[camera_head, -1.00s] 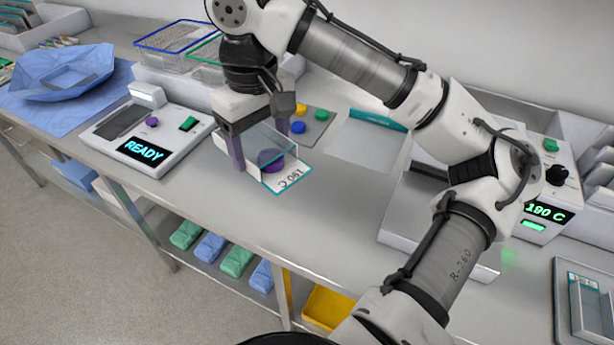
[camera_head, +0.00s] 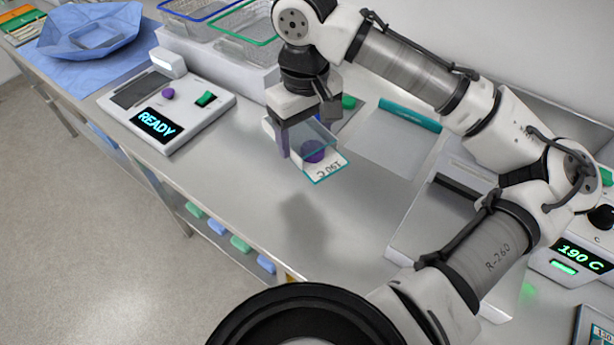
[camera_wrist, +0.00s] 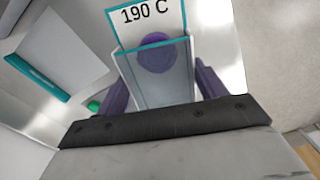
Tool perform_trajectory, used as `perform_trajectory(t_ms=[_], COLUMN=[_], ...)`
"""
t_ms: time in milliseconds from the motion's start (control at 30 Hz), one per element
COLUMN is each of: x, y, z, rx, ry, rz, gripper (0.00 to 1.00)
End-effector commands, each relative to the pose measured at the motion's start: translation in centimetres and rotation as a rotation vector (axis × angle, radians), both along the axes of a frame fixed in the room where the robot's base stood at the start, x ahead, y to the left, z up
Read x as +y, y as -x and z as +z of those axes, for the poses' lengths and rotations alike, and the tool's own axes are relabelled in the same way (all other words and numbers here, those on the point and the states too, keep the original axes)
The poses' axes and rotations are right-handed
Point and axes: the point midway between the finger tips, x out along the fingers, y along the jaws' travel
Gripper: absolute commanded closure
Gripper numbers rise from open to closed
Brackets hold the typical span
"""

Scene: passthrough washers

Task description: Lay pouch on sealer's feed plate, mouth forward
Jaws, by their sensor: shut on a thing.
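The clear pouch (camera_head: 324,168) has teal edges, a "190 C" label and a purple round piece inside. It also shows in the wrist view (camera_wrist: 180,88). My gripper (camera_head: 308,138) is shut on the pouch, with its purple fingers on either side. The pouch is above the bench, and a shadow lies below it. The sealer (camera_head: 573,262) stands at the right with a lit "190 C" display. Its pale feed plate (camera_head: 425,225) reaches toward the front edge, left of the display and partly hidden by my arm. The pouch is left of this plate, apart from it.
A device reading "READY" (camera_head: 165,112) stands at the left. A blue wrap (camera_head: 90,38) and wire baskets (camera_head: 235,35) are behind. A white sheet with a teal strip (camera_head: 410,115) lies near the wall. Bare bench (camera_head: 235,190) lies in front of the pouch.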

Motion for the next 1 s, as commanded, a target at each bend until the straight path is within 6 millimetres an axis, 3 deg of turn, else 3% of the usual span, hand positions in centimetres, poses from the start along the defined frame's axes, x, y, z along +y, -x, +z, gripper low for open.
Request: perform_trajectory(t_ms=[200,333,800,1000], x=[-0.1,0.0,0.0,0.0], y=[0.1,0.1,0.0,0.0], z=[-5.7,-8.3,-13.5,-13.7], rx=[0.003,0.001,0.0,-0.002], ry=[-0.001,0.0,0.0,-0.001], rz=[-0.001,0.0,-0.001,0.0], gripper=[0.51,0.51,0.51,0.51])
